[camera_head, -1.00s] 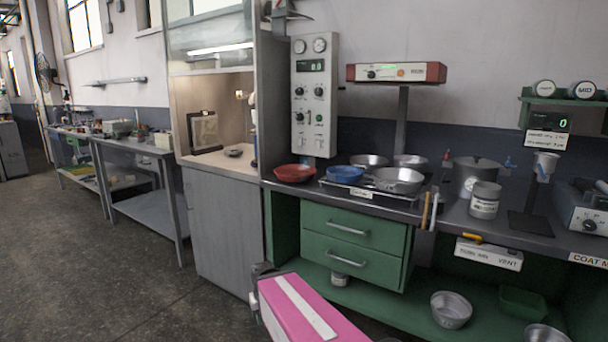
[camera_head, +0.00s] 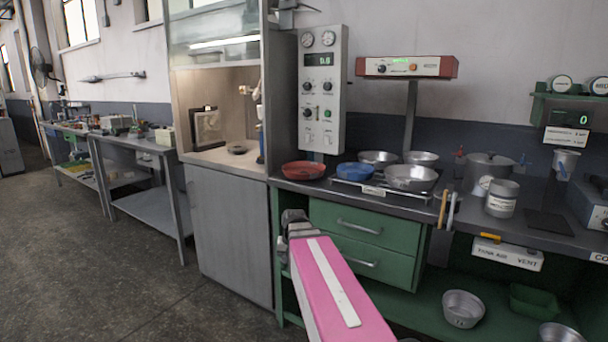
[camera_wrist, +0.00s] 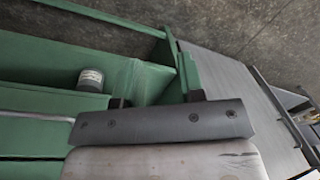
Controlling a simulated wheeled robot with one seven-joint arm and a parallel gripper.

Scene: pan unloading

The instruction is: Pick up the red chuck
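A red shallow round dish (camera_head: 303,170), the only red item of that kind in view, sits upright on the dark bench top at its left end, beside the blue dish (camera_head: 355,171). I take it to be the red chuck. My gripper (camera_head: 294,218) is at the end of my pink arm, in front of the bench and below the red dish, apart from it. In the wrist view my gripper (camera_wrist: 157,98) shows two dark fingertips spread apart with nothing between them. The red dish is not in the wrist view.
Metal pans (camera_head: 411,178) stand right of the blue dish. The green drawer unit (camera_head: 362,240) is just right of my gripper. A grey cabinet (camera_head: 229,235) with a hood adjoins the bench on the left. A small can (camera_wrist: 91,80) stands on the lower green shelf. Open floor lies left.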

